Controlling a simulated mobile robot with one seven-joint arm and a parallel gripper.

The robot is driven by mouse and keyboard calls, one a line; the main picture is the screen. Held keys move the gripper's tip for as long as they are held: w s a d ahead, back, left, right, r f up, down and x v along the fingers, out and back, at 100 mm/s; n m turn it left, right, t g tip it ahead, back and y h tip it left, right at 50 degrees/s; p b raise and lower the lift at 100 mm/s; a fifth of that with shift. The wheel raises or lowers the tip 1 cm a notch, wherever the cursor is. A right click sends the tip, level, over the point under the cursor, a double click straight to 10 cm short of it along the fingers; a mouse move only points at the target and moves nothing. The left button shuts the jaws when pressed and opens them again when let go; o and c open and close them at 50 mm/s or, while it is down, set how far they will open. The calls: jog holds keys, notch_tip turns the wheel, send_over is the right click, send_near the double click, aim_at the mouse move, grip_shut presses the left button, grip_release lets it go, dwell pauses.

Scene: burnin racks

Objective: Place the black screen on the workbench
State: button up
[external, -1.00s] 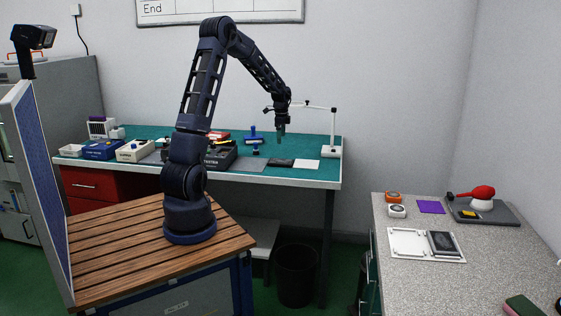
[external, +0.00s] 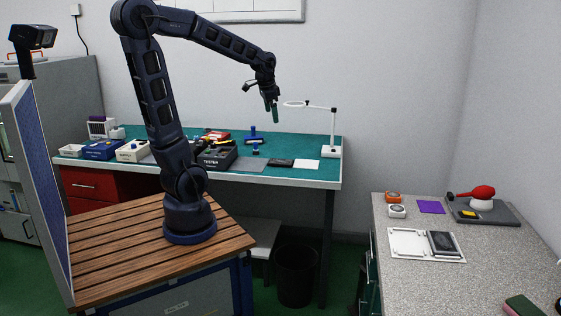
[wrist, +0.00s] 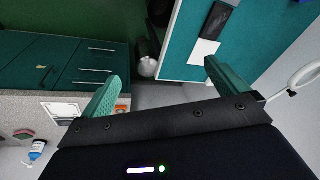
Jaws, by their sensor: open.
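A flat black screen (external: 281,162) lies on the green top of the workbench (external: 300,147), near its front edge and beside a white sheet. The screen also shows at the top of the wrist view (wrist: 216,20). My gripper (external: 272,112) is in the air above the bench, clear of the screen. In the wrist view its two green fingers stand wide apart, with nothing between them (wrist: 163,72).
A ring lamp (external: 333,130) stands at the bench's right end. A tester box (external: 217,156) and several small boxes fill the bench's left side. On the right counter (external: 400,280), a white tray (external: 405,244) holds a dark framed piece (external: 444,243).

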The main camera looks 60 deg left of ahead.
jog(key=s+d+n+t, duration=0.1)
jog(key=s+d, duration=0.2)
jog(key=s, duration=0.5)
jog(key=s+d+n+t+h, duration=0.1)
jog(key=s+d, duration=0.3)
jog(key=s, duration=0.5)
jog(key=shift+r+n, duration=0.2)
jog(key=shift+n, duration=0.6)
